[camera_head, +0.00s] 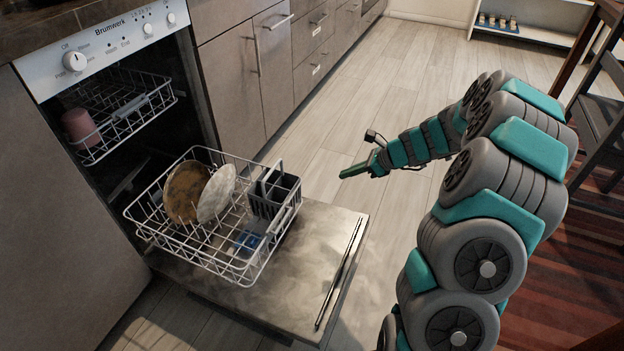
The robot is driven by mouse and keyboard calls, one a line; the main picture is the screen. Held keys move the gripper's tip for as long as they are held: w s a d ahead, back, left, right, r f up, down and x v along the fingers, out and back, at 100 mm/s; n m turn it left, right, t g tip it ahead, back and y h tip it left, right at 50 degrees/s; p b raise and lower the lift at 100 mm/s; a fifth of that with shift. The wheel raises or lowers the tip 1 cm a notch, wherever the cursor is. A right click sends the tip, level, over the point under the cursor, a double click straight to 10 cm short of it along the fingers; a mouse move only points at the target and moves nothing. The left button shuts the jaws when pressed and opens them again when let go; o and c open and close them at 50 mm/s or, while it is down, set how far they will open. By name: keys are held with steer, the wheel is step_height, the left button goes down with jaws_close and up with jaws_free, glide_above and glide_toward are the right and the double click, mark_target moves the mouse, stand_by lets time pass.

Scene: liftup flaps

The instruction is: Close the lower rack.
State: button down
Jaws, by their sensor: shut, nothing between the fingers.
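The lower rack (262,262) of the dishwasher is pulled out over the open, lowered door (300,285). It holds a brown plate (180,192), a pale plate (217,195) and a dark cutlery basket (284,190) at its right end. My gripper (343,174) is shut and empty. In the picture it is to the right of the rack, apart from it, in the air over the floor. The finger details are small in this view.
The upper rack (125,118) is inside the dishwasher with a pink cup (79,127). Grey cabinets (235,70) line the wall behind. A dark chair (600,120) and a striped rug (575,260) are at right. The floor (385,110) between is clear.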

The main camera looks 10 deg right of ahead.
steer(key=w+a+r+b+x, duration=0.1)
steer(key=x, duration=1.1)
steer(key=shift+w+a, duration=0.25)
steer(key=shift+a, duration=0.05)
steer(key=shift+r, duration=0.15)
